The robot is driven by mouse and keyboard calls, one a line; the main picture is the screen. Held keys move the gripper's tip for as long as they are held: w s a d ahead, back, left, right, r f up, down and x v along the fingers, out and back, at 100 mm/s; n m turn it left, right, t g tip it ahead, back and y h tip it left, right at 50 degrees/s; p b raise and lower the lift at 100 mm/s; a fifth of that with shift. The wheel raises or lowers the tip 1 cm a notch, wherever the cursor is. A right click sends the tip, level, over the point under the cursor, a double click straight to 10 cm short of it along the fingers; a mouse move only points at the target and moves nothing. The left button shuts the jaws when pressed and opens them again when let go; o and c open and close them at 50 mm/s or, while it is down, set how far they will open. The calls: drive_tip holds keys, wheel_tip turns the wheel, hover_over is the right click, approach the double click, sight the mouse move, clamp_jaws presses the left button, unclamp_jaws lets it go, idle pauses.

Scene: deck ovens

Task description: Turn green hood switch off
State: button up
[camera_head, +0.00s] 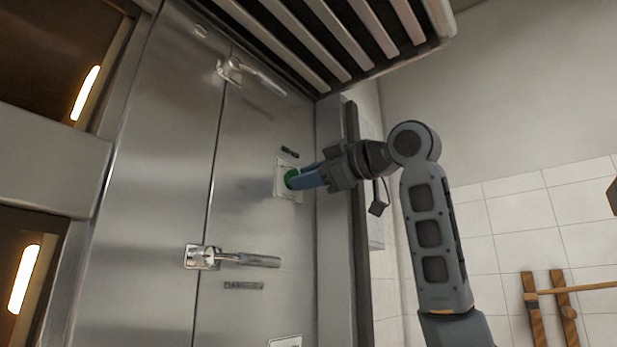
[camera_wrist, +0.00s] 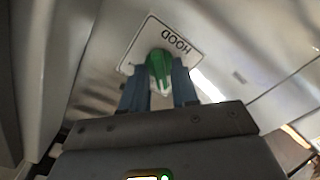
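The green hood switch (camera_head: 291,178) is a green knob on a white plate (camera_head: 280,186) on the steel panel, at the middle of the head view. In the wrist view the green hood switch (camera_wrist: 159,66) sits on the plate (camera_wrist: 186,27) lettered "HOOD", which appears upside down. My gripper (camera_head: 299,181) reaches it from the right with blue fingers. In the wrist view the two fingers of my gripper (camera_wrist: 161,82) stand on either side of the knob, with no clear gap to it. The fingertips partly hide the knob's sides.
Steel doors carry a lever latch (camera_head: 232,257) below the switch and another latch (camera_head: 240,72) above. A slatted hood (camera_head: 340,40) overhangs at the top. Lit oven openings are at the left. A wooden rack (camera_head: 548,305) is at the lower right by the tiled wall.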

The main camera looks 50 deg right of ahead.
drive_tip(key=shift+o, duration=0.8)
drive_tip(key=s+b, duration=0.2)
drive_tip(key=s, duration=0.5)
drive_tip(key=shift+s+d, duration=0.15)
drive_tip(key=shift+s, duration=0.2)
